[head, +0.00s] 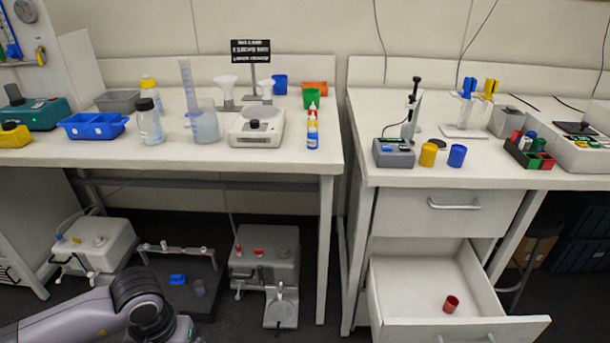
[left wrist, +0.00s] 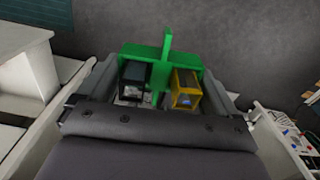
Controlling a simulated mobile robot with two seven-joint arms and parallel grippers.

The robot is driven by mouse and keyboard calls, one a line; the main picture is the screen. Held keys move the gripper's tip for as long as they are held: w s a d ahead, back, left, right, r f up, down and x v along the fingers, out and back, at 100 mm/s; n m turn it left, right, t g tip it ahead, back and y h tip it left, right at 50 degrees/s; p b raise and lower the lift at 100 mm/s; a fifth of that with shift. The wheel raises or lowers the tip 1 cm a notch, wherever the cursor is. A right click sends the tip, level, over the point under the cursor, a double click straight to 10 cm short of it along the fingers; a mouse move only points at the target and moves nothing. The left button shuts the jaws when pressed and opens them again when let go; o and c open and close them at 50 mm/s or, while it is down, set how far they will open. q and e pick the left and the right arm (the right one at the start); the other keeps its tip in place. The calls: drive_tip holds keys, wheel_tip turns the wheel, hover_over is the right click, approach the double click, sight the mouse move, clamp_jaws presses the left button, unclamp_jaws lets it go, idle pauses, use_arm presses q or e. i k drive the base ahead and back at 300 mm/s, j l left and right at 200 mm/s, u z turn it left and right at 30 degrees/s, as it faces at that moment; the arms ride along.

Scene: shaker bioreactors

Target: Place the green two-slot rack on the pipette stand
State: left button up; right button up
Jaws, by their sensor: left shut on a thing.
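The green rack (left wrist: 160,52) is held in my left gripper (left wrist: 160,88), in the left wrist view. It has an upright tab and a middle divider. A dark box-like piece (left wrist: 134,74) and a yellow one (left wrist: 186,82) sit on either side of the divider. The gripper's fingers flank the rack. In the head view my left arm comes in at lower left, and its gripper and the rack do not show. A white-based stand (head: 465,131) with blue and yellow tops is on the right bench. A black-topped pipette (head: 412,103) stands upright to its left; I cannot tell which is the pipette stand.
The right bench holds a grey device (head: 393,152), a yellow cup (head: 428,154), a blue cup (head: 457,156) and a tube rack (head: 530,153). An open drawer (head: 420,290) below holds a red cup (head: 451,304). The left bench (head: 200,152) has a clear front strip.

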sight(483, 158)
drive_tip(key=i+l, duration=0.1)
drive_tip(key=l, duration=0.55)
drive_tip(key=i+l, duration=0.1)
drive_tip(key=l, duration=1.15)
drive_tip(key=i+l, duration=0.15)
drive_tip(key=l, duration=0.45)
drive_tip(key=i+l, duration=0.1)
drive_tip(key=l, duration=0.55)
drive_tip(key=i+l, duration=0.1)
drive_tip(key=l, duration=1.15)
drive_tip(key=i, duration=0.05)
